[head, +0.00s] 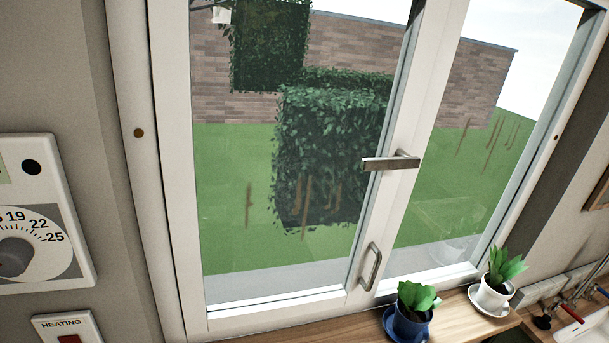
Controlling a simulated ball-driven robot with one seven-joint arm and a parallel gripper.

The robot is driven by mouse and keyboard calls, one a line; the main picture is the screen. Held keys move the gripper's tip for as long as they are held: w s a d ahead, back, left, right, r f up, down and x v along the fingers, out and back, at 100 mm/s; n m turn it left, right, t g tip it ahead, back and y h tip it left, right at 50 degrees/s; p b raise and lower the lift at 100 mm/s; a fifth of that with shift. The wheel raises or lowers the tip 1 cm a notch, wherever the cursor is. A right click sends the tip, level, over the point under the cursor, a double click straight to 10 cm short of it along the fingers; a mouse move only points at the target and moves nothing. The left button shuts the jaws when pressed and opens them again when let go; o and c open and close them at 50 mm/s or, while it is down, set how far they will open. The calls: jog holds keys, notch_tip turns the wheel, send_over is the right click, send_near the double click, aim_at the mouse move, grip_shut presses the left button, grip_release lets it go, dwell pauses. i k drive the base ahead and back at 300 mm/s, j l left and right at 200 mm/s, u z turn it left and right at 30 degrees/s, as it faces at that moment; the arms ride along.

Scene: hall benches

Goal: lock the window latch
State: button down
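The window latch (391,163) is a grey metal lever on the white middle stile of the window (418,120). Its handle points left, roughly level, and reaches over the edge of the left pane. A curved metal pull handle (370,267) sits lower on the same frame. The left sash looks closed against the frame, though I cannot tell for sure. My gripper is not in view, and nothing touches the latch.
A wooden sill (455,317) below the window bears a plant in a blue pot (410,322) and one in a white pot (492,296). A thermostat (40,250) and a heating switch (68,328) are on the left wall. A sink (590,325) is at lower right.

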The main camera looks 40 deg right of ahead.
aim_at(405, 161)
jog(key=i+l, duration=0.15)
jog(key=l, duration=0.3)
jog(key=i+l, duration=0.1)
jog(key=l, duration=0.35)
jog(key=i+l+u, duration=0.1)
jog(key=l, duration=0.35)
